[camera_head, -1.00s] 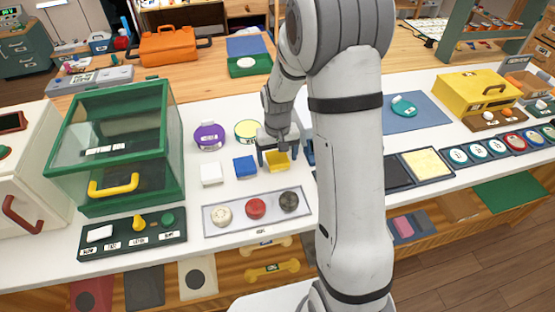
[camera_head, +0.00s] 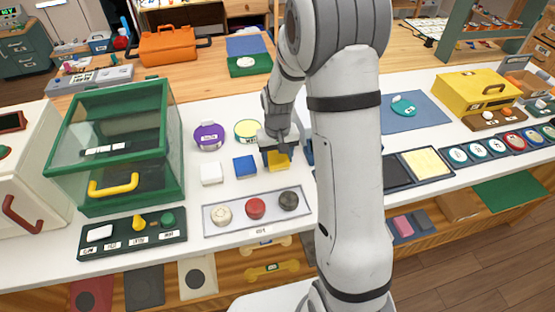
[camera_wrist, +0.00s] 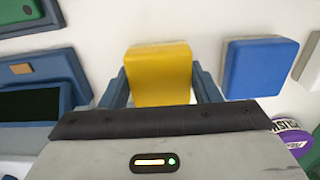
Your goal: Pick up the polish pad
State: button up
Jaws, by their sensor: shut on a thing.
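My gripper (camera_head: 277,154) is shut on a yellow square pad (camera_head: 279,164) on the white worktop, in the middle of the head view. In the wrist view, the yellow pad (camera_wrist: 158,70) sits between the two blue-grey fingers, one on each side. I cannot read any label that marks it as the polish pad. A blue square pad (camera_head: 245,166) lies apart to its left, and a white square pad (camera_head: 211,174) lies further left. The blue pad also shows right of the gripper in the wrist view (camera_wrist: 257,66).
A grey tray (camera_head: 228,226) with three round knobs is in front. A green-framed glass case (camera_head: 179,150) stands left. My arm hides worktop to the right.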

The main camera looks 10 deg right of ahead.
aim_at(278, 157)
notch_tip(278, 157, up, 18)
dwell(0.7)
jog(key=o, duration=0.6)
jog(key=shift+c, duration=0.2)
jog(key=c, duration=0.4)
jog(key=shift+o, duration=0.2)
jog(key=shift+s, duration=0.1)
